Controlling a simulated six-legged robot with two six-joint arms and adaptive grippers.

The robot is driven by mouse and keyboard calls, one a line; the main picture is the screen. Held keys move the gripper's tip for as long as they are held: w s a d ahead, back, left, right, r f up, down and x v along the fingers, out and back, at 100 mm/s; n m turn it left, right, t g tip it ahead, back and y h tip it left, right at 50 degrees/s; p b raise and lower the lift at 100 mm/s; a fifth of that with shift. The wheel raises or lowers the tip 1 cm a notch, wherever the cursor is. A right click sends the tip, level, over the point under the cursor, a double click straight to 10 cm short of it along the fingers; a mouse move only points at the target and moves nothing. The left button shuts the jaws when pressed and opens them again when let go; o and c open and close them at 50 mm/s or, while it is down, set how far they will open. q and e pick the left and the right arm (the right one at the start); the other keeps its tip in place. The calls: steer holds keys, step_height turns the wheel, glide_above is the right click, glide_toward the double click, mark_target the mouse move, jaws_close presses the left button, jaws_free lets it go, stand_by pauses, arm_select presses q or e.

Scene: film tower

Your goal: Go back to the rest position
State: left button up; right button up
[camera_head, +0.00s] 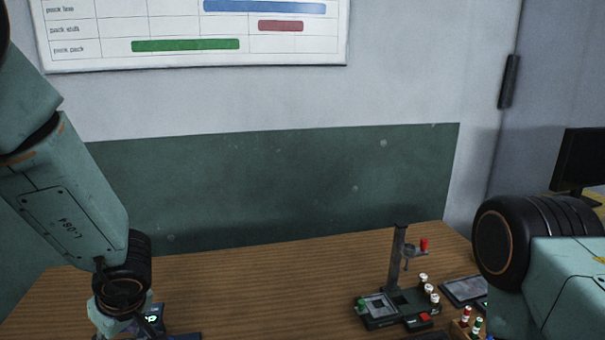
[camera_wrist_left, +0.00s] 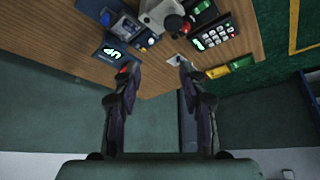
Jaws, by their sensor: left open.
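My left arm reaches down on the left in the head view, and its gripper is cut off by the bottom edge there. In the left wrist view my left gripper (camera_wrist_left: 158,67) is open, its two fingers wide apart with nothing between them. The fingertips are over the front edge of the wooden table (camera_wrist_left: 85,62). My right arm shows at the right of the head view, and its gripper is out of view. The dark film tower (camera_head: 397,262) stands on the table (camera_head: 250,290), apart from my left arm.
Near the left fingers are a small display (camera_wrist_left: 113,54), a dark red knob (camera_wrist_left: 173,24), a keypad (camera_wrist_left: 213,34), and green (camera_wrist_left: 240,63) and yellow (camera_wrist_left: 217,72) blocks. White-topped pieces (camera_head: 432,290) stand by the tower. A monitor (camera_head: 580,160) is at right. The mid-table is clear.

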arm_select(q)
steer(key=s+d+f+m+b, duration=0.1)
steer(key=s+f+m+b, duration=0.1)
steer(key=f, duration=0.4)
steer(key=s+d+f+m+t+h+b, duration=0.1)
steer(key=s+f+m+b, duration=0.1)
steer(key=f, duration=0.4)
steer(key=s+d+f+m+t+b, duration=0.1)
steer(key=s+f+m+b, duration=0.1)
steer(key=s+f+m, duration=0.2)
steer(key=shift+s+f+h, duration=0.2)
steer(key=shift+f+h, duration=0.1)
steer(key=shift+f, duration=0.65)
steer(key=s+d+f+m+g+h+b, duration=0.1)
steer(key=s+d+f+m+g+b, duration=0.1)
steer(key=s+f, duration=0.6)
steer(key=s+d+f+m+g+h+b, duration=0.2)
steer(key=s+d+f+b, duration=0.2)
steer(key=s+f, duration=0.4)
steer(key=s+b, duration=0.1)
steer(key=s, duration=0.3)
steer(key=shift+f+g, duration=0.3)
steer(key=shift+f, duration=0.05)
steer(key=shift+s, duration=0.15)
